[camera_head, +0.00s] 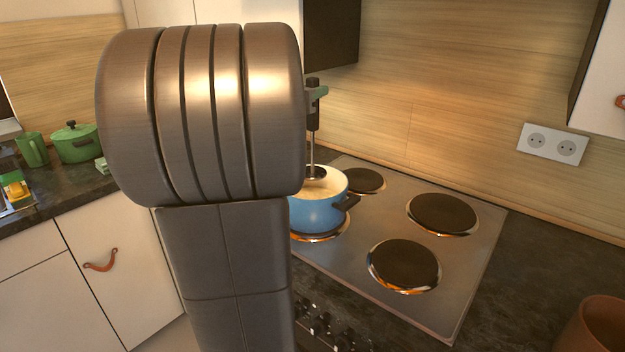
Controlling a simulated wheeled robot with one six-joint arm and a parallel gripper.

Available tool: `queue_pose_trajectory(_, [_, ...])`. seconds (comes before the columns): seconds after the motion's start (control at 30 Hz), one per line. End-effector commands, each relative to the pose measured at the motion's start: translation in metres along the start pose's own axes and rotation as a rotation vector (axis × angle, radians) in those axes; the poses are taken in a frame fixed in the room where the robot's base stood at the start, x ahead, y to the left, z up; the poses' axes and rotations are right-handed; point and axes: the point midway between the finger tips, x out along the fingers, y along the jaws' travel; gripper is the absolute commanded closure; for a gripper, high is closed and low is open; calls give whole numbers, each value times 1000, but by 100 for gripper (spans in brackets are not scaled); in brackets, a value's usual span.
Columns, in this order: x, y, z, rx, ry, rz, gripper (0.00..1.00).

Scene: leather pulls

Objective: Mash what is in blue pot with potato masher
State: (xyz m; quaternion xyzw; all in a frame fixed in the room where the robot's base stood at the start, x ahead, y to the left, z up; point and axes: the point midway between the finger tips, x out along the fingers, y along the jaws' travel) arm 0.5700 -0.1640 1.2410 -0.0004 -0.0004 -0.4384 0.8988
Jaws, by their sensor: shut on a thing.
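The blue pot (317,214) stands on the front left burner of the hob, with a dark handle on its right side. Pale, creamy contents (335,183) show inside it near the rim. The potato masher (312,118) is upright, with a black handle and a thin metal shaft. Its flat head is inside the pot, at or just above the pale contents; I cannot tell which. My gripper (317,93) is shut on the masher's handle above the pot. Most of the gripper and the pot's left part are hidden behind my own arm.
The hob (385,220) has several dark burners, and those right of the pot are bare. A green pot (72,146) and green mug (33,150) stand on the left counter. A brown pot (600,328) is at the lower right. A wall socket (552,144) is behind.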

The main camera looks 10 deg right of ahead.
Motion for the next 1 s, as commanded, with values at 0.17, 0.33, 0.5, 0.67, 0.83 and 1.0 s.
queue_pose_trajectory(0.17, [0,0,2,0,0,0,100])
queue_pose_trajectory(0.33, [0,0,14,1,-1,0,100])
queue_pose_trajectory(0.5, [0,0,32,2,0,0,100])
queue_pose_trajectory(0.67, [0,0,47,1,0,0,100])
queue_pose_trajectory(0.83, [0,0,51,0,0,0,100])
queue_pose_trajectory(1.0, [0,0,50,0,0,0,100])
